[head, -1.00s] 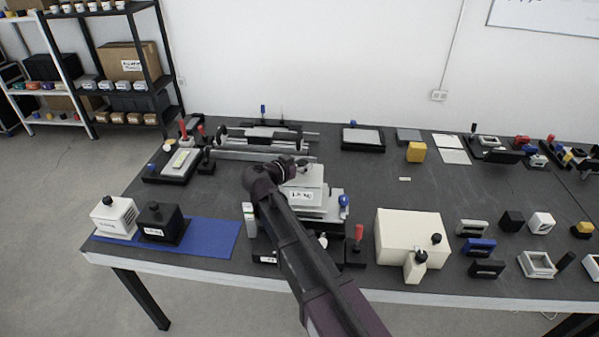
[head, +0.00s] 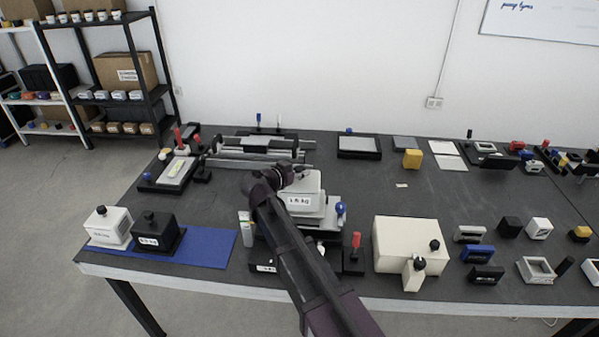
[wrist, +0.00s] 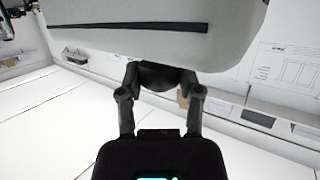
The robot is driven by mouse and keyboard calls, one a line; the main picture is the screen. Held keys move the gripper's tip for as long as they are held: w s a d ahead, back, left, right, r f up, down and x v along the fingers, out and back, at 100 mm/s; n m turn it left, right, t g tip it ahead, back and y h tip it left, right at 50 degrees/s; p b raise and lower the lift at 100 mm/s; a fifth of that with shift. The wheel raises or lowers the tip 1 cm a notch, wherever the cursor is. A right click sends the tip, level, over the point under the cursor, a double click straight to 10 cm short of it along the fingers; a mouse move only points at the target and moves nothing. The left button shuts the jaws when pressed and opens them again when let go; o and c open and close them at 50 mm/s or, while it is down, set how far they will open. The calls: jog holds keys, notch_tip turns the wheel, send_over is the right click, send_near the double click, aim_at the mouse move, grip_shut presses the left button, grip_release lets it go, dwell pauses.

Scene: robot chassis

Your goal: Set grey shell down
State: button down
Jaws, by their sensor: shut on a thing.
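The grey shell (head: 304,188) is a pale block with a weight label on its front. It is over the black-and-white fixture (head: 330,222) with a blue knob near the middle of the table. My gripper (head: 286,176) is at the shell's upper left. In the wrist view my gripper (wrist: 160,85) is shut on the black knob (wrist: 158,74) of the shell, and the shell's smooth grey body (wrist: 150,32) fills the top. My arm hides part of the fixture, and I cannot tell whether the shell touches it.
A white block (head: 110,227) and a black block (head: 157,233) stand on a blue mat (head: 212,247) at left. A cream box (head: 405,242) is right of the fixture. A rail device (head: 250,150) lies behind. Small parts crowd the right; the centre-right table is fairly clear.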

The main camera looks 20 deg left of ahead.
jog(key=shift+f+b, duration=1.15)
jog(key=shift+f, duration=0.15)
jog(key=shift+c, duration=1.3)
grip_release()
jog(key=shift+s, duration=0.15)
jog(key=p+v, duration=0.3)
jog(key=v, duration=0.9)
jog(key=shift+p, duration=0.3)
jog(key=shift+d, duration=0.1)
